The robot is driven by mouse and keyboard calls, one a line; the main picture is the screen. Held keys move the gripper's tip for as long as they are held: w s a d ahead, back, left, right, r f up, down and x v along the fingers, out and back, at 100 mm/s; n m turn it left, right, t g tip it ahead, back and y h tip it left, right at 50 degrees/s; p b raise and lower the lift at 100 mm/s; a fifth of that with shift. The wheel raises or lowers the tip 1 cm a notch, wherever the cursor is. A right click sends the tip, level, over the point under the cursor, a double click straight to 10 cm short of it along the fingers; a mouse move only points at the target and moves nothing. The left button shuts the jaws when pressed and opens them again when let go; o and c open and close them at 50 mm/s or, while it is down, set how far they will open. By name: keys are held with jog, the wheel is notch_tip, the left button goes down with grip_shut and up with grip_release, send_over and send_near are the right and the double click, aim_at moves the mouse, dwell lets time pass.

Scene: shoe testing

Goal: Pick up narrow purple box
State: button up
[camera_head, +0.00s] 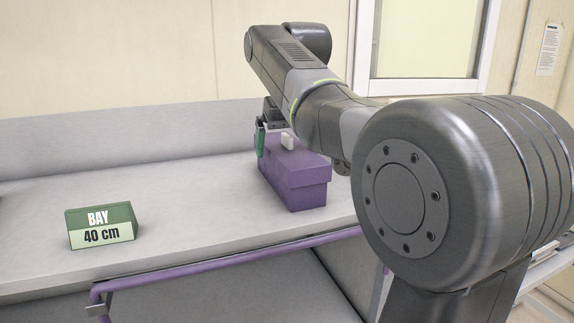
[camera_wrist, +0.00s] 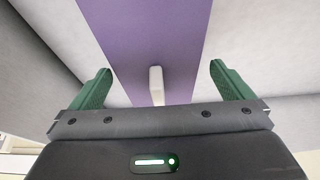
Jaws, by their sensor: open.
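The narrow purple box (camera_head: 293,183) stands on the grey bench, partly hidden behind my arm in the head view. A small white block-like handle (camera_head: 288,141) stands up from its lid. In the wrist view the purple lid (camera_wrist: 128,47) runs between my fingers, with the white handle (camera_wrist: 156,86) near the middle. My gripper (camera_wrist: 162,82) is open, its two green fingers on either side of the box's width. In the head view one green finger (camera_head: 260,139) shows at the box's left side. I cannot tell whether the fingers touch the box.
A green sign (camera_head: 101,225) reading "BAY 40 cm" stands on the bench (camera_head: 190,200) to the left. The bench between sign and box is clear. A purple rail (camera_head: 230,257) runs along the front edge. A wall and window (camera_head: 420,40) are behind.

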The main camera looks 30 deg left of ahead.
jog(key=x, duration=0.3)
jog(key=shift+w+f, duration=0.2)
jog(key=shift+f, duration=0.1)
jog(key=c, duration=1)
jog(key=shift+c, duration=0.9)
jog(key=shift+r, duration=0.15)
